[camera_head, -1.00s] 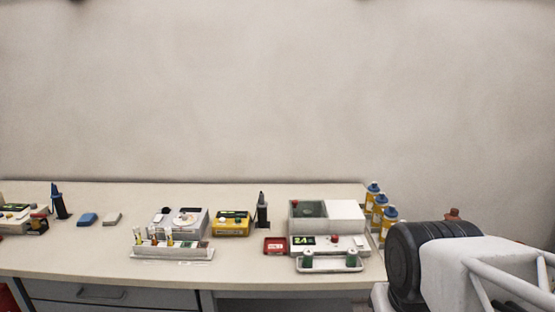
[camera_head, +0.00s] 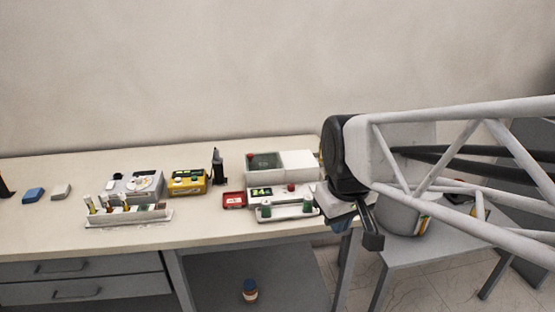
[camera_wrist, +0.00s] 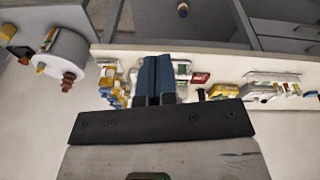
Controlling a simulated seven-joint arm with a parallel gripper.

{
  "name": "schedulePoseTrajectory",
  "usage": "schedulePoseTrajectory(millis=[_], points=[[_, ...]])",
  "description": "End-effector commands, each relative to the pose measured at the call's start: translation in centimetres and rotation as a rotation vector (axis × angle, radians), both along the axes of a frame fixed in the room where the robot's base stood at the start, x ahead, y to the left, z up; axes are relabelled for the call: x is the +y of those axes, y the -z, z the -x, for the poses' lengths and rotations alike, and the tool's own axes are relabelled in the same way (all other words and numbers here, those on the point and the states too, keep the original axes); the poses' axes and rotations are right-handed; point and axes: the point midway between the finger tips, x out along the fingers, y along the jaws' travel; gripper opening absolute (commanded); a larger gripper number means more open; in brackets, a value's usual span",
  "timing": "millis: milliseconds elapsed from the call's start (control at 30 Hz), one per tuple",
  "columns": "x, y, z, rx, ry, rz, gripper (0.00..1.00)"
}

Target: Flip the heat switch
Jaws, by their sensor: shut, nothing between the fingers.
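A white box-shaped device (camera_head: 308,163) with an open compartment stands at the right end of the bench. Its low front part carries a lit green display (camera_head: 262,191) and a red knob (camera_head: 291,187). No label reading heat is legible, so I cannot tell which control is the heat switch. My gripper (camera_head: 368,232) hangs right of this device, beyond the bench's right end in the head view, and looks clear of it. In the wrist view its blue fingers (camera_wrist: 158,80) are together, with nothing between them, and hide part of the bench items.
A white rack with green-capped items (camera_head: 289,212) stands before the device, a red box (camera_head: 233,200) to its left. Further left are a yellow device (camera_head: 187,182), a grey device (camera_head: 136,187) and a tube rack (camera_head: 128,216). A lower table (camera_head: 420,252) stands at right.

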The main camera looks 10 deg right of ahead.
Motion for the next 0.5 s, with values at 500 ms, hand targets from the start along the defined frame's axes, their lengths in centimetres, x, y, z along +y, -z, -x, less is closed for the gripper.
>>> schedulePoseTrajectory(millis=[500], points=[[-1.4, -1.8, -10.7, 0.054, -0.327, 0.057, 0.00]])
